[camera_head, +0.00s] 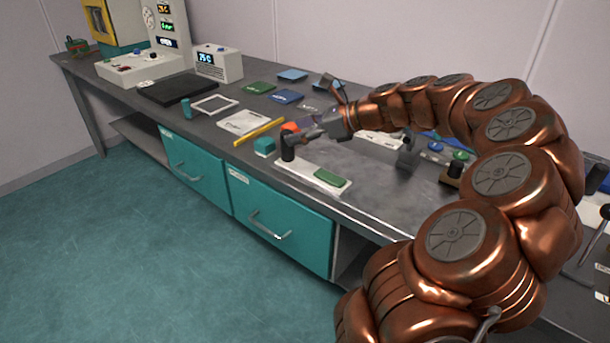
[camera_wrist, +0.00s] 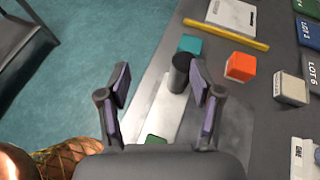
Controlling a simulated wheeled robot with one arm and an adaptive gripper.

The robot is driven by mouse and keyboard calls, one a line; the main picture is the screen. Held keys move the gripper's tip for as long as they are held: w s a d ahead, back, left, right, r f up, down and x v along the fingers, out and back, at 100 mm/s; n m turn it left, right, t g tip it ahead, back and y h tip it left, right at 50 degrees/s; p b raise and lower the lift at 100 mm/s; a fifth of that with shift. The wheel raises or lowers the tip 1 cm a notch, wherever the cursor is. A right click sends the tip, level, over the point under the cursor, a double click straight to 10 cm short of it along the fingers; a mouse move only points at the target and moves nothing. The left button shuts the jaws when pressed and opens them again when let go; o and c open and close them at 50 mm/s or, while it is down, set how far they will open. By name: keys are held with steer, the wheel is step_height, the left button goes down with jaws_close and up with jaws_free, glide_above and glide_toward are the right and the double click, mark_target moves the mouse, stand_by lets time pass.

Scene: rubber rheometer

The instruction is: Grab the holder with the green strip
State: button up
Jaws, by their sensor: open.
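A long white holder (camera_head: 301,169) lies near the front edge of the bench, with a green strip (camera_head: 330,178) on its near end. A black upright post (camera_head: 288,146) stands at its far end. My gripper (camera_head: 308,133) is open and empty, close to the post in the head view. In the wrist view, the gripper (camera_wrist: 160,78) has its two purple-padded fingers spread above the white holder (camera_wrist: 165,117). The black post (camera_wrist: 180,74) shows between them, nearer the right finger; I cannot tell whether they touch. The green strip (camera_wrist: 156,141) is partly hidden by the gripper.
A teal block (camera_head: 264,146), an orange block (camera_wrist: 240,67) and a yellow bar (camera_head: 259,132) lie close by. Another small grey-white block (camera_wrist: 291,88) is to the right in the wrist view. A black-based knob (camera_head: 453,172) stands farther right. The bench between is mostly bare.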

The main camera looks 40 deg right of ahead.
mark_target(291, 133)
steer(key=d+m, duration=0.1)
steer(key=d+t, duration=0.1)
steer(key=d, duration=0.1)
steer(key=shift+d+f+m, duration=0.2)
steer(key=shift+f+m, duration=0.2)
steer(key=shift+h, duration=0.3)
steer(key=x, duration=0.6)
steer(key=shift+f, duration=0.35)
steer(key=shift+w+a+f, duration=0.2)
steer(key=shift+w+a, duration=0.1)
steer(key=shift+w, duration=0.25)
jaws_close()
